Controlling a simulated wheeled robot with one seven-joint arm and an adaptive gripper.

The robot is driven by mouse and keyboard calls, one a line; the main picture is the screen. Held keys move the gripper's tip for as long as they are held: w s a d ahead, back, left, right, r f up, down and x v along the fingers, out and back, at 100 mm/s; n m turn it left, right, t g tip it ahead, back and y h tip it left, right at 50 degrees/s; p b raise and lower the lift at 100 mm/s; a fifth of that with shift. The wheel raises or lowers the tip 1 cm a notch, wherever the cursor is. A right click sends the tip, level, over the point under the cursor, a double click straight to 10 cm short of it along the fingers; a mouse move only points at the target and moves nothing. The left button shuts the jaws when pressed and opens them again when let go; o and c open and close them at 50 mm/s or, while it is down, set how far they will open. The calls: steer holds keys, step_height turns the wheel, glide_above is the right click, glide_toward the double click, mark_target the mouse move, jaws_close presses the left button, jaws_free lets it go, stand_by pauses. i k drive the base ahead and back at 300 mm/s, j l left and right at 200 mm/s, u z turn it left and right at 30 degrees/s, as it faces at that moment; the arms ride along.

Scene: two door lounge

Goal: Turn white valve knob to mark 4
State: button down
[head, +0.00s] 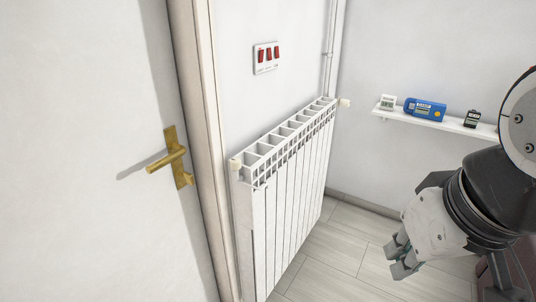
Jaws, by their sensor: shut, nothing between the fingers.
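A white radiator (285,190) stands against the wall in the head view. A small off-white knob (235,164) sits at its near top corner, and another small off-white fitting (344,102) sticks out at its far top corner. I cannot tell which of the two is the valve knob. Both are too small to read any marks. My gripper (400,262) is at the lower right, pointing down and to the left. It is shut and empty, apart from the radiator and from both fittings.
A white door (85,170) with a brass handle (172,158) is at the left. A red switch panel (266,57) is above the radiator. A wall shelf (450,123) holds a blue device (425,109) and small gadgets. Floor (335,262) between radiator and gripper is clear.

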mark_target(342, 102)
steer(key=i+l, duration=0.25)
steer(key=i, duration=0.2)
steer(key=i+l, duration=0.25)
steer(key=i, duration=0.2)
steer(key=i+l, duration=0.3)
steer(key=i, duration=0.15)
steer(key=i+l, duration=0.25)
steer(key=i, duration=0.2)
steer(key=i+l+z, duration=0.1)
steer(key=i+l, duration=0.15)
steer(key=i, duration=0.15)
steer(key=i+l, duration=0.25)
steer(key=i, duration=0.2)
